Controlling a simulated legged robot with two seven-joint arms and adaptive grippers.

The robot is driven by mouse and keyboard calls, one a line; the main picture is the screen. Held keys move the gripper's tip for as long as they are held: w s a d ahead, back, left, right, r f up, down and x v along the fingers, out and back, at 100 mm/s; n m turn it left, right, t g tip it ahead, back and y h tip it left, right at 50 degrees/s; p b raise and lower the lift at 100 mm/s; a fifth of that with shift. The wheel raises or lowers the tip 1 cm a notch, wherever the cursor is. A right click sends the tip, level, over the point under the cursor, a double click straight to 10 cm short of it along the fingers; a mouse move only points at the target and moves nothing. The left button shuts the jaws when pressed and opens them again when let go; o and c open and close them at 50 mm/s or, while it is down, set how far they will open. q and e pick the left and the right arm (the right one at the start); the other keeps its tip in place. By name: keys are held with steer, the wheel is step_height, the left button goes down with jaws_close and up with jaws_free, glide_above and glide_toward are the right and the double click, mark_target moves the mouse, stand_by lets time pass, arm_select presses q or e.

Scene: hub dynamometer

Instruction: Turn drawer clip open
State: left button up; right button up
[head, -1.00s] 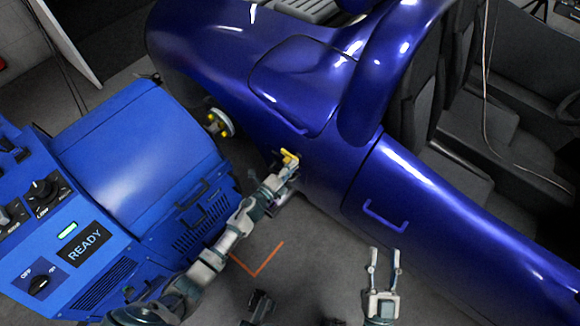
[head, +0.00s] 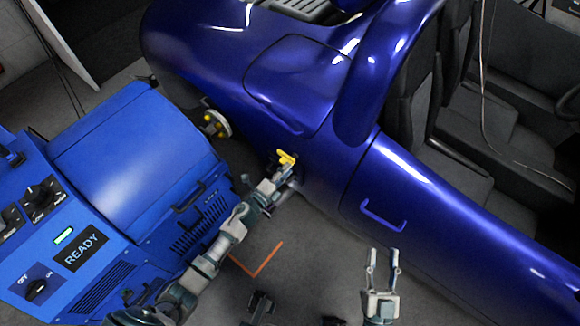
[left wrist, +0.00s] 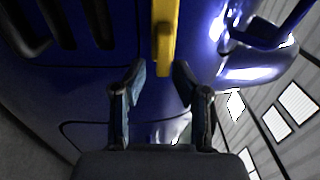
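A yellow clip (head: 286,157) sits on the lower side of the dark blue car body. My left gripper (head: 283,171) is right at it, partly covering it in the head view. In the left wrist view the yellow clip (left wrist: 164,38) hangs down from the top edge, and its lower end is near the gap between my left fingertips (left wrist: 160,78). These fingers are apart, and I cannot tell whether either touches the clip. My right gripper (head: 383,258) is open and empty, below the car's side handle.
A blue machine (head: 135,160) with a READY display (head: 80,252) and knobs stands at the left, close to my left arm. The car body (head: 290,100) fills the middle and right. A blue handle (head: 384,215) sticks out of its side. An orange corner mark (head: 257,270) lies on the grey floor.

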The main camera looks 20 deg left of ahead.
arm_select(q)
steer(key=v, duration=0.9)
steer(key=shift+s, duration=0.4)
